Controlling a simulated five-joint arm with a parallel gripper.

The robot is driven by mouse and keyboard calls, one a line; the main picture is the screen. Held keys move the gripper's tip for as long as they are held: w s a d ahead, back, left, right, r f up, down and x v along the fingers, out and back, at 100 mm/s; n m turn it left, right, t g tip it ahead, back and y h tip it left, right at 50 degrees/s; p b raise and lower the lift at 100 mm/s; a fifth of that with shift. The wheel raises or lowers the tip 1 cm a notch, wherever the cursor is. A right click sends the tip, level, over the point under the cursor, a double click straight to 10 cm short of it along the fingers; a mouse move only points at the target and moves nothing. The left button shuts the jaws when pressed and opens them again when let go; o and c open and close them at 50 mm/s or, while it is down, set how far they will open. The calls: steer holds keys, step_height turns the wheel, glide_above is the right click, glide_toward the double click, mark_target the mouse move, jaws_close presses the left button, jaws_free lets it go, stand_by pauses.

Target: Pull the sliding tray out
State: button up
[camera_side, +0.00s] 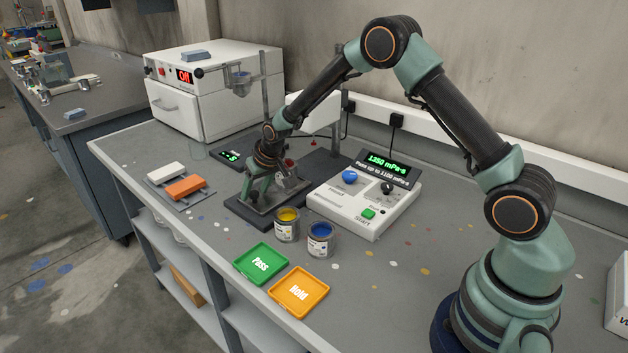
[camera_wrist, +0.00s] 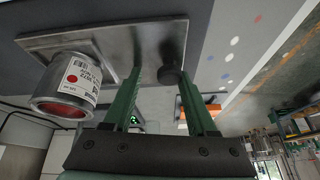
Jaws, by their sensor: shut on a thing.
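The sliding tray is a grey metal plate, seen in the wrist view (camera_wrist: 120,52) and low under my gripper in the side view (camera_side: 266,209). A can with a white label and red paint (camera_wrist: 72,85) stands on it in the wrist view.
A white console (camera_side: 365,205) reading 1350 mPa·s stands right of the tray. Yellow (camera_side: 287,226) and blue (camera_side: 320,240) paint cans stand close in front. Green Pass (camera_side: 261,263) and orange Hold (camera_side: 299,292) trays lie nearer the edge. White and orange blocks (camera_side: 185,188) lie left.

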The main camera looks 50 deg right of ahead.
mark_target(246, 209)
steer(key=shift+s+a+f, duration=0.25)
steer(key=shift+a+f, duration=0.1)
steer(key=shift+a, duration=0.2)
steer(key=shift+s+a+f, duration=0.25)
steer(key=shift+a+f, duration=0.05)
steer(key=shift+a, duration=0.95)
steer(key=o, duration=1.2)
steer(key=shift+w+a+r, duration=0.1)
steer(key=shift+a+r, duration=0.05)
steer(key=shift+r, duration=1.1)
steer(key=shift+w+a+r, duration=0.1)
steer(key=shift+a+r, duration=0.05)
steer(key=shift+r, duration=1.1)
steer(key=shift+a+r, duration=0.15)
steer(key=shift+r, duration=1.1)
